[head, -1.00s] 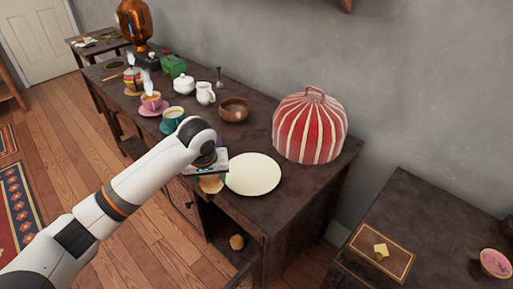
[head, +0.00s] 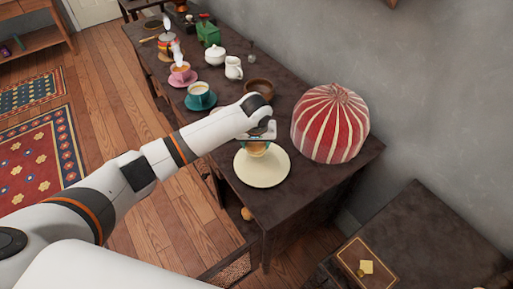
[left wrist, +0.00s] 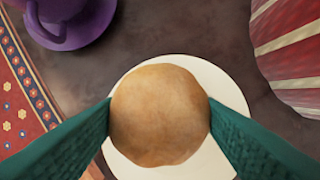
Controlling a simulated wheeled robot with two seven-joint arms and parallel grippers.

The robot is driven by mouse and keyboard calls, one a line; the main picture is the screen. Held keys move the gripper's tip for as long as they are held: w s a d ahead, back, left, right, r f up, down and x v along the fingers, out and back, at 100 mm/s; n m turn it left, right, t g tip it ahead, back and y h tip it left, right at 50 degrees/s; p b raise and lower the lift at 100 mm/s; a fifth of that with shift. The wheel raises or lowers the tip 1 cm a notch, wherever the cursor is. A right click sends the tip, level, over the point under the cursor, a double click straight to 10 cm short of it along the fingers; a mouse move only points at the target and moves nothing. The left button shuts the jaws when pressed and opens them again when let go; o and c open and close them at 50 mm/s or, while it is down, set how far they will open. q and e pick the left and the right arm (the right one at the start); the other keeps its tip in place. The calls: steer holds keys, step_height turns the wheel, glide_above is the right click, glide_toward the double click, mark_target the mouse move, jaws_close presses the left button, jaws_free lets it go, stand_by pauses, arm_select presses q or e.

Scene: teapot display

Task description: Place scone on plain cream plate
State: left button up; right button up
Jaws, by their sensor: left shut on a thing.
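The scone (left wrist: 160,115) is round and golden brown. In the left wrist view it sits between the two green fingers of my left gripper (left wrist: 160,120), which is shut on it. In the head view the scone (head: 257,150) shows below my left gripper (head: 258,147), over the back part of the plain cream plate (head: 262,173). The plate (left wrist: 225,90) shows behind the scone in the left wrist view. I cannot tell whether the scone touches the plate. My right gripper is not in view.
A red and white striped tea cosy (head: 332,125) stands right of the plate. A wooden bowl (head: 259,88), a white jug (head: 233,67) and a teal cup (head: 199,92) stand behind it. A purple cup (left wrist: 62,12) shows in the left wrist view. The plate's front is clear.

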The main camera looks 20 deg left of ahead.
mark_target(255, 149)
arm_select(q)
steer(key=shift+f, duration=1.45)
steer(key=shift+f, duration=0.15)
steer(key=o, duration=1)
steer(key=v, duration=1.2)
steer(key=shift+r, duration=0.25)
